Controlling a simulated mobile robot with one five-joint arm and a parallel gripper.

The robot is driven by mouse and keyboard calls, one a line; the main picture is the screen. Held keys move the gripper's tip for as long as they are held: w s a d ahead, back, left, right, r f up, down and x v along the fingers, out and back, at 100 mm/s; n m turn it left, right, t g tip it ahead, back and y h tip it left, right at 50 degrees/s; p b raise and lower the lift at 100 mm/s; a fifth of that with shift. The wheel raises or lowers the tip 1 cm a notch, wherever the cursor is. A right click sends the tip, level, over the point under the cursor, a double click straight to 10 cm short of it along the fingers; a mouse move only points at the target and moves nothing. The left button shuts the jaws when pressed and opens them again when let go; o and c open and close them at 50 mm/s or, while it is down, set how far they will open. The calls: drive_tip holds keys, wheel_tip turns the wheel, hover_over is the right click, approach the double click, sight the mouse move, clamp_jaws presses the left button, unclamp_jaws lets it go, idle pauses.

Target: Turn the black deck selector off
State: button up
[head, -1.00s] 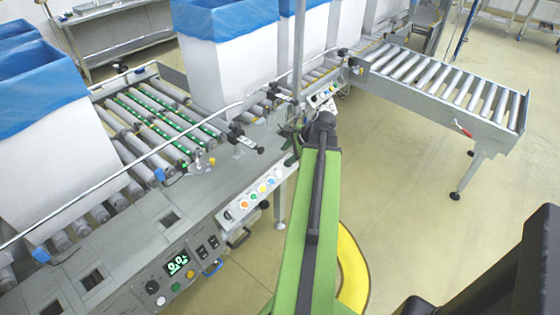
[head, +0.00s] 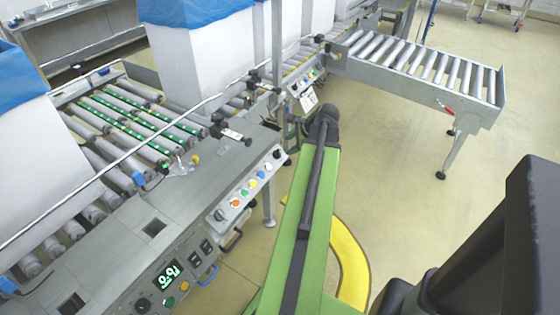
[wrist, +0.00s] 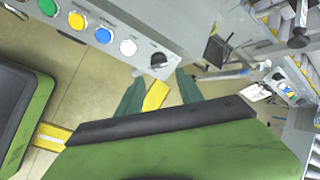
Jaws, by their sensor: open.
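The black selector (wrist: 159,60) is a round dark knob at the end of a grey control panel, past a white button (wrist: 128,47). It also shows at the right end of the button row in the head view (head: 277,154). My gripper (wrist: 160,77) is open and empty. Its two dark green fingers stand apart below the knob in the wrist view, with floor between them. Contact with the knob cannot be made out. In the head view my arm hides the gripper. The pointer angle of the selector is too small to read.
The panel row also has blue (wrist: 104,35), yellow (wrist: 77,20) and green (wrist: 47,7) buttons close by. A roller conveyor (head: 130,115) with white lined boxes (head: 180,60) stands behind. A side roller conveyor (head: 420,70) extends right. The floor (head: 400,190) at right is clear.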

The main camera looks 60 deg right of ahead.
sight(280, 152)
drive_tip(key=b+x, duration=0.5)
drive_tip(key=x, duration=0.3)
drive_tip(key=shift+w+d+f, duration=0.1)
drive_tip(key=shift+w+f, duration=0.15)
drive_tip(key=shift+f, duration=0.05)
clamp_jaws()
